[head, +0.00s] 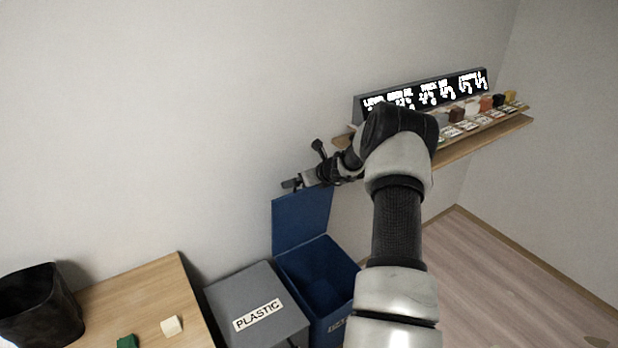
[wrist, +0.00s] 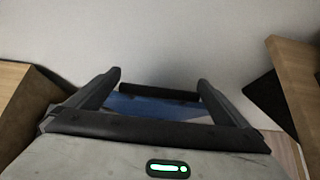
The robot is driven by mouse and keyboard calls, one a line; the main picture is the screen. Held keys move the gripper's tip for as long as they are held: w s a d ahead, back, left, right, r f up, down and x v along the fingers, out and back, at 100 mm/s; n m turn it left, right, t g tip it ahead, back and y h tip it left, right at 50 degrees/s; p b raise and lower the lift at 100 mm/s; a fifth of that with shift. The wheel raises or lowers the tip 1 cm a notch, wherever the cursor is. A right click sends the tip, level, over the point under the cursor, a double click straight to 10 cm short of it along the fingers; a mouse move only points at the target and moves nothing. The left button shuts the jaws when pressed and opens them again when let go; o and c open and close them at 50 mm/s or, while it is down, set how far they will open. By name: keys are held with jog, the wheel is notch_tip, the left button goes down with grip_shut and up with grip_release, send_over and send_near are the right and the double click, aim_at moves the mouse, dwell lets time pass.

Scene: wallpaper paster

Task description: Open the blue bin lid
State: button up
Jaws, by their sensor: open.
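The blue bin (head: 316,272) stands by the wall, and its inside shows from above. Its blue lid (head: 301,220) stands upright at the back of the bin, close to the wall. My gripper (head: 290,184) is at the lid's top edge, near the wall. In the wrist view my gripper (wrist: 158,80) has its two fingers spread, with nothing held between them. A blue surface (wrist: 155,106), likely the lid, shows between and below the fingers. Whether a finger touches the lid I cannot tell. My arm hides part of the bin's right side.
A grey bin marked PLASTIC (head: 258,306), lid closed, stands left of the blue bin. A wooden table (head: 140,298) at left holds a black container (head: 40,305), a green block (head: 126,341) and a cream block (head: 171,326). A wall shelf (head: 485,130) with small items is at right.

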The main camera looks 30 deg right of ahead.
jog(key=b+v, duration=0.1)
jog(key=v, duration=1.6)
jog(key=shift+s+b, duration=0.15)
jog(key=shift+b, duration=0.15)
jog(key=shift+a, duration=0.1)
